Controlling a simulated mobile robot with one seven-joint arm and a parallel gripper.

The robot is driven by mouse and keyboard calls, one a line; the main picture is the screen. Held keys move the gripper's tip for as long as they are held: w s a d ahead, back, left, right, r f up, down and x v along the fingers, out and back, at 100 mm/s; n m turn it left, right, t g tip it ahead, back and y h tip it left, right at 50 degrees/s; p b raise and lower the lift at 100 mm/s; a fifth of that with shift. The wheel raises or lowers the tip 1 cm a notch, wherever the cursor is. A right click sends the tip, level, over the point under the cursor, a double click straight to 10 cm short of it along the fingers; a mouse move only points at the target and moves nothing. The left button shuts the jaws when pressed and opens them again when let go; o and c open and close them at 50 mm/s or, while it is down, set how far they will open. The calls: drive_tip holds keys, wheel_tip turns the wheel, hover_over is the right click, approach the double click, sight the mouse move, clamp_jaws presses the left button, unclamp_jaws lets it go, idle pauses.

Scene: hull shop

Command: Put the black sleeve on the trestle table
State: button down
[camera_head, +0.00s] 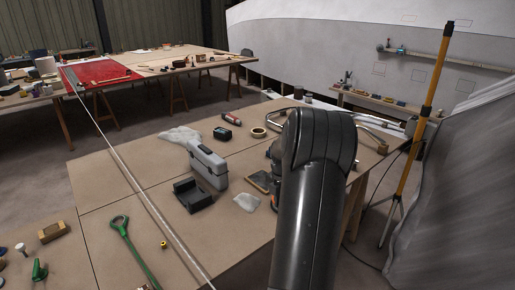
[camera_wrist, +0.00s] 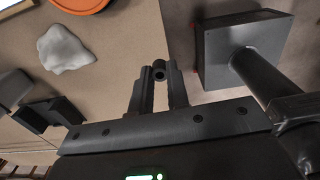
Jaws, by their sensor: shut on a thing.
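My gripper (camera_wrist: 158,78) is shut on a small black sleeve (camera_wrist: 159,66), a short tube held between the fingertips in the wrist view. Its open end shows. In the head view my arm hides the gripper and the sleeve. A wide plywood-topped table (camera_head: 110,190) stands in front of me, under my arm. A second wooden-topped table (camera_head: 150,66) on trestle legs stands at the back left. I cannot tell from the wrist view how high the sleeve is above the surface below it.
A red mat (camera_head: 88,72) lies at the back left. An orange pole (camera_head: 425,105) on a tripod stands right.

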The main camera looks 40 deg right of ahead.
drive_tip(key=s+d, duration=0.2)
hover_over(258, 223)
drive_tip(key=shift+m, duration=0.3)
wheel_tip(258, 223, down, 7)
drive_tip(key=shift+d+f, duration=0.1)
drive_tip(key=shift+f, duration=1.9)
drive_tip(key=shift+f, duration=0.15)
drive_tip(key=c, duration=1.4)
unclamp_jaws()
